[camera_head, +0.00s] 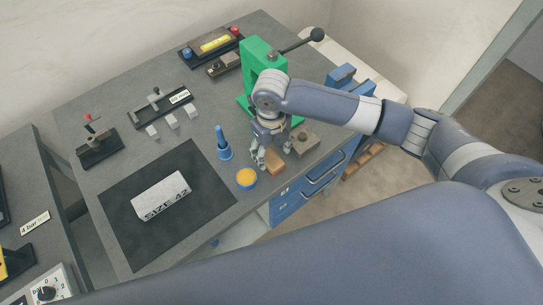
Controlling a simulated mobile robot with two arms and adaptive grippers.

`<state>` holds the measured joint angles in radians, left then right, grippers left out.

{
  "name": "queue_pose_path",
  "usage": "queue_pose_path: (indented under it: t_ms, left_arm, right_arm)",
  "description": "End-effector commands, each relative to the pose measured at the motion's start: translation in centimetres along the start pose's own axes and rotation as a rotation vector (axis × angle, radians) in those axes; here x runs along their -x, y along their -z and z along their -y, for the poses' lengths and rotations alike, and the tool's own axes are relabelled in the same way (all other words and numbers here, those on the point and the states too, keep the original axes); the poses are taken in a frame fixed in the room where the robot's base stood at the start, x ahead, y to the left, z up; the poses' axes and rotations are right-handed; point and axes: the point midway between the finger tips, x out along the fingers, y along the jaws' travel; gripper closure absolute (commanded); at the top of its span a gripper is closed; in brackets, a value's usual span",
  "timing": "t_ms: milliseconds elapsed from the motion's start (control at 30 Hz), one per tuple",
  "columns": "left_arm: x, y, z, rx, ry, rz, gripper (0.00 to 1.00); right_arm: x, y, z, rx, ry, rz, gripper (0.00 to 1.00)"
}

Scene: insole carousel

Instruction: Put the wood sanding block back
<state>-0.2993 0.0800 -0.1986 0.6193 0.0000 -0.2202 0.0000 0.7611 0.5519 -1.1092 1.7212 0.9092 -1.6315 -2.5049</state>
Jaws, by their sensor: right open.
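The wood sanding block (275,164) is a small tan block on the grey workbench, near its front edge and right of the black mat. My right gripper (272,154) points down over it, with its fingers spread open at the block's back side. The fingers partly cover the block, and I cannot tell whether they touch it. My left gripper is not in view.
A green press (258,62) stands behind. The black mat (200,215) holds a "SIZE 42" block (160,194).

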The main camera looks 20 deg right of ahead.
Motion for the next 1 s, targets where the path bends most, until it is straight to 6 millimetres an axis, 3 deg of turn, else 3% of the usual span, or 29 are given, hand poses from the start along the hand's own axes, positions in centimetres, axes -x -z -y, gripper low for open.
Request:
queue_pose_path:
  t_ms: [200, 400, 1000]
  left_arm:
    - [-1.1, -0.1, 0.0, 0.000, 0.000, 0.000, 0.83]
    - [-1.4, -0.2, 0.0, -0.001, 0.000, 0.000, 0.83]
    - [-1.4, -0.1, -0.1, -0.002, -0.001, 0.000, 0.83]
  right_arm:
    - [4.7, -0.1, 0.1, 0.001, 0.001, 0.005, 0.40]
    - [7.4, -0.1, 0.0, 0.001, 0.000, 0.002, 0.40]
    - [8.2, 0.0, 0.0, -0.001, 0.000, 0.000, 0.40]
